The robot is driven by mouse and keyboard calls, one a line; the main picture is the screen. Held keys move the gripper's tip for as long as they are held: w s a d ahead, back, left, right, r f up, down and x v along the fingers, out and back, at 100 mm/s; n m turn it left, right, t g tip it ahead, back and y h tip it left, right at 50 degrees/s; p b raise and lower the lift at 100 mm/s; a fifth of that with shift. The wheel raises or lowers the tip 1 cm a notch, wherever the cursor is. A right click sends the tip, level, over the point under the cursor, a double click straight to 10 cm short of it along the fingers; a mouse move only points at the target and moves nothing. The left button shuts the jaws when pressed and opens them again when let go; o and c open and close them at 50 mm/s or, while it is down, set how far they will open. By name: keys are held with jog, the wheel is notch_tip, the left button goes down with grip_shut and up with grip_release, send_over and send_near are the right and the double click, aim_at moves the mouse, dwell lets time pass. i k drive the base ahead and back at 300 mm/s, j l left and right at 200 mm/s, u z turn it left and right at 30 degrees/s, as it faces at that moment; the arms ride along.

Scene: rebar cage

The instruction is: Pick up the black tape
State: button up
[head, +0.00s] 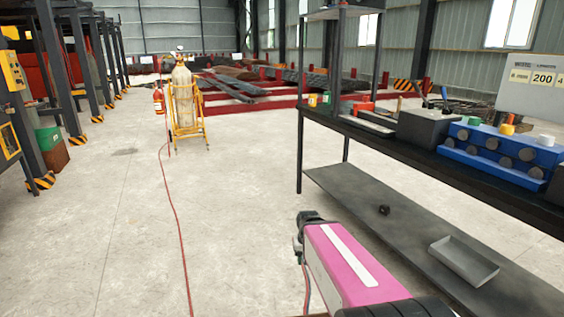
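A small black round thing (384,210), which looks like the black tape, lies on the lower shelf of the dark workbench at the right. It is too small to make out in detail. My pink and white arm reaches up from the bottom of the view, left of the lower shelf. Its dark far end (308,220) is left of the black thing and apart from it. My gripper's fingers cannot be made out there, nor whether they hold anything.
A grey open tray (464,262) sits on the lower shelf (340,180), right of the black thing. The bench top (400,148) above holds a blue block (500,150) and small boxes. A yellow cylinder cart (186,105) and a red hose (175,210) are on the open floor.

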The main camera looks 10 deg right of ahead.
aim_at(384, 209)
jog(key=i+j+z, duration=0.1)
jog(key=i, duration=1.3)
jog(key=i+z, duration=0.5)
jog(key=z, duration=0.2)
jog(key=i+j+z, duration=0.2)
jog(key=z, duration=0.15)
jog(key=i+j+z, duration=0.1)
jog(key=i+z, duration=0.2)
jog(key=z, duration=0.15)
jog(key=i+j+z, duration=0.2)
jog(key=z, duration=0.25)
jog(key=i+j, duration=0.05)
jog(key=i, duration=0.05)
